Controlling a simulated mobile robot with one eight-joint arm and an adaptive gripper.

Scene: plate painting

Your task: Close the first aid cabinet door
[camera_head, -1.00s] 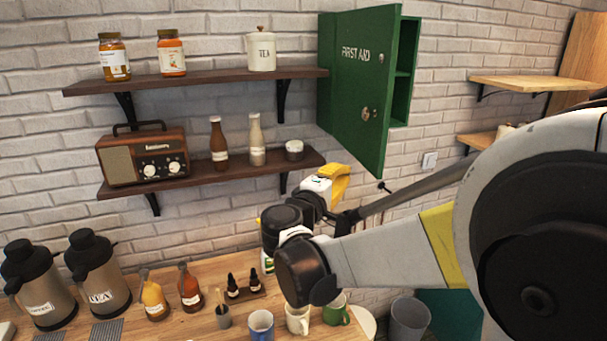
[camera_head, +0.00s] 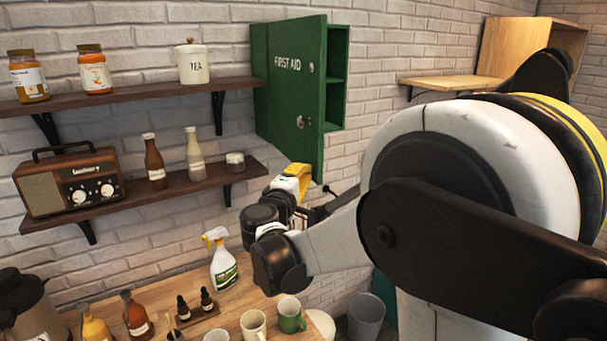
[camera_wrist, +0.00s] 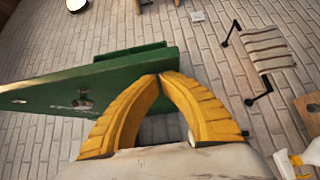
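The green first aid cabinet (camera_head: 337,85) hangs on the brick wall. Its door (camera_head: 285,100), lettered FIRST AID and with a metal latch, stands ajar, and open shelves show past its right edge. My gripper (camera_head: 293,180) has yellow fingers and is just below the door's lower right corner in the head view. In the wrist view my gripper (camera_wrist: 159,76) has its fingertips together with nothing seen between them. The door (camera_wrist: 85,85) lies left of the fingers there, its end close to the tips. I cannot tell whether they touch.
Two dark wall shelves (camera_head: 140,95) with jars, bottles and a radio (camera_head: 70,180) are on the left. A spray bottle (camera_head: 222,262) and mugs (camera_head: 253,325) stand on the counter below. A wooden shelf (camera_head: 450,83) is right of the cabinet.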

